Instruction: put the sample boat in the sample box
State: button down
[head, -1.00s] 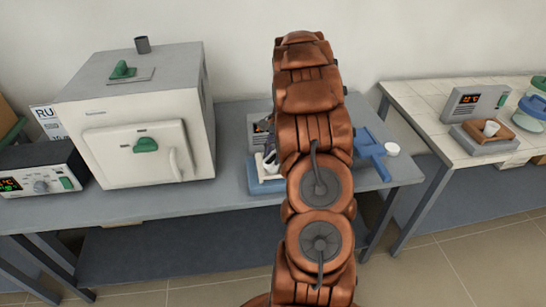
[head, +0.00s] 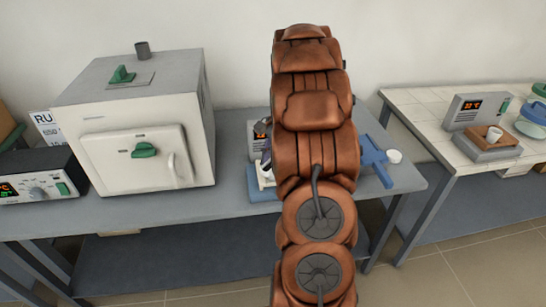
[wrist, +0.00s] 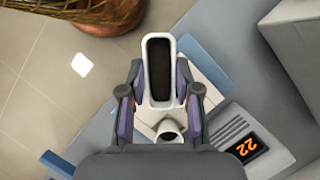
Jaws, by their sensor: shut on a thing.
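In the wrist view, my gripper (wrist: 160,85) is shut on the sample boat (wrist: 172,46), a long white dish with rounded ends and a dark hollow. The boat lies between the two fingers, its long side running away from the palm. Below it in the wrist view are a white plate and a blue pad (wrist: 205,58), partly hidden by my gripper. In the head view, my arm hides most of the gripper and the boat. I cannot tell for sure which thing is the sample box.
A white cup (wrist: 170,130) stands near the palm, beside a grey device with a lit display (wrist: 243,148). A white furnace (head: 150,125) with a closed door stands left. Another table (head: 405,100) holds a brown tray (head: 474,134).

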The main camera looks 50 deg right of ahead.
jog(key=s+a+r+p, duration=0.2)
jog(key=s+a+r, duration=0.3)
jog(key=a, duration=0.4)
jog(key=shift+s+a+r, duration=0.15)
jog(key=shift+s+a, duration=0.2)
jog(key=shift+s, duration=0.5)
notch_tip(320, 180, down, 4)
jog(key=b, duration=0.4)
